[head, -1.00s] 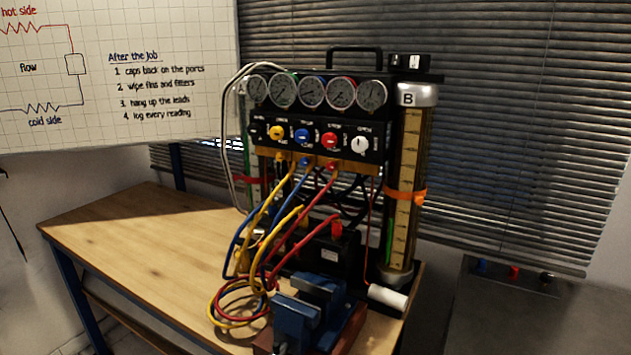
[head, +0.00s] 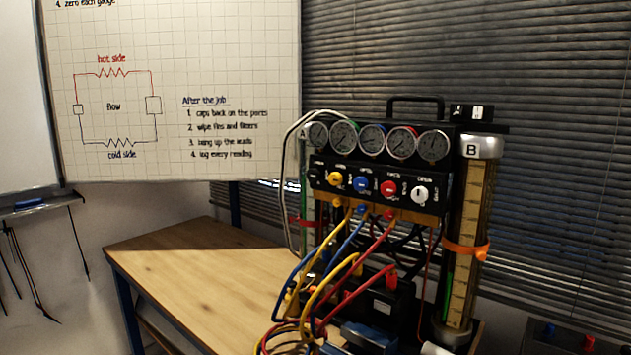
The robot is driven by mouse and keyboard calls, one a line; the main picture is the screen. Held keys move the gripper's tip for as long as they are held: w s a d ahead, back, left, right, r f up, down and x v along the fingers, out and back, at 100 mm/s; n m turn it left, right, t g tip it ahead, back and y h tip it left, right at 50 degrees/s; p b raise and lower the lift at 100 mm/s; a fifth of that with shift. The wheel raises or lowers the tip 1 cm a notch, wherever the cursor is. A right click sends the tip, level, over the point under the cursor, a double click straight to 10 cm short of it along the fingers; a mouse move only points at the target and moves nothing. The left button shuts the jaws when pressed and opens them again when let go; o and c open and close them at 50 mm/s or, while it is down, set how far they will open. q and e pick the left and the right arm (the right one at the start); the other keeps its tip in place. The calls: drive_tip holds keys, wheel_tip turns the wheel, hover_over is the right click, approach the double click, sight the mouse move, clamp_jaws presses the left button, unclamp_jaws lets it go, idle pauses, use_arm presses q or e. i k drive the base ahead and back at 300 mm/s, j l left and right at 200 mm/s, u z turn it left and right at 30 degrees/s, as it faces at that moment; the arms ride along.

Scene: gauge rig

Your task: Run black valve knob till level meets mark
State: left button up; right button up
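The black valve knob (head: 316,171) is at the left end of the valve row on the gauge rig, beside the yellow knob (head: 335,178). Its turn position is too small to tell. Sight tube B (head: 470,210) stands upright on the right of the rig with a scale and an orange band (head: 466,250) around it. A green strip (head: 449,285) shows low in it, below the band. Sight tube A (head: 306,205) is on the left, mostly hidden behind hoses and the rig; its level is not clear. Neither gripper is in view.
Yellow, blue and red hoses (head: 376,247) hang from the panel and coil at the front. Blue (head: 361,183), red (head: 388,188) and white (head: 419,194) knobs share the row below several gauges (head: 371,140). The wooden bench (head: 195,275) is clear on the left.

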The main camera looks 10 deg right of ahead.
sight(313, 175)
drive_tip(key=i+j, duration=0.55)
drive_tip(key=j, duration=0.3)
drive_tip(key=i+j, duration=0.3)
drive_tip(key=j+z, duration=0.05)
drive_tip(key=j, duration=0.05)
